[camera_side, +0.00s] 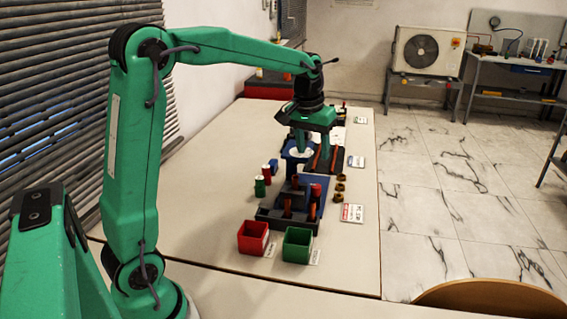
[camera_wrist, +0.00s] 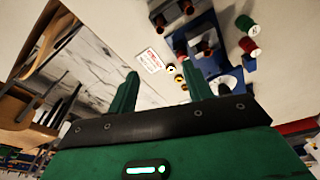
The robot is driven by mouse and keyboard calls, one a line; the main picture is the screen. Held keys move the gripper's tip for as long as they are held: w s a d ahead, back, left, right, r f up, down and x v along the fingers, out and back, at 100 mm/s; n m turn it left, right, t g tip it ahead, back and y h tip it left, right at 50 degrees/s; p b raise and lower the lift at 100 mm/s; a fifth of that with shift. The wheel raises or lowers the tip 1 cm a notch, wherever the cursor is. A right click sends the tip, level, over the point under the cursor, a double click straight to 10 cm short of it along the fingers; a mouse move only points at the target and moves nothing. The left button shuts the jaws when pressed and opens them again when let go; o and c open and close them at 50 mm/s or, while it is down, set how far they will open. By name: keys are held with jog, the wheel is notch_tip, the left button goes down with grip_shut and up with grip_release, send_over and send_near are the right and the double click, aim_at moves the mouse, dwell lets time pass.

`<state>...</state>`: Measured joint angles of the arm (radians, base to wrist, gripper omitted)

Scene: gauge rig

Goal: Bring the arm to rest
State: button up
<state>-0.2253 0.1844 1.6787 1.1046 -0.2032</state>
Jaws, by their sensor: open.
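My gripper (camera_side: 312,154) hangs at the end of my raised green arm, pointing down over the far middle of the pale table (camera_side: 205,215). In the side view the fingers are close to a blue stand with a white round top (camera_side: 299,158) and a dark tray with orange stripes (camera_side: 325,160). I cannot tell whether they touch either one.
A dark blue stepped block (camera_side: 268,213) with red-brown pegs stands nearer. Before it are a red bin (camera_side: 252,239) and a green bin (camera_side: 297,249). The table's left area is clear.

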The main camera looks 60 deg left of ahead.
jog(key=s+d+m+t, duration=0.1)
jog(key=s+d, duration=0.4)
jog(key=s, duration=0.6)
jog(key=s+d+m+t, duration=0.2)
jog(key=s+d+m, duration=0.2)
jog(key=s, duration=0.7)
jog(key=shift+s+d+t, duration=0.2)
jog(key=shift+d+t, duration=0.1)
jog(key=shift+d, duration=0.35)
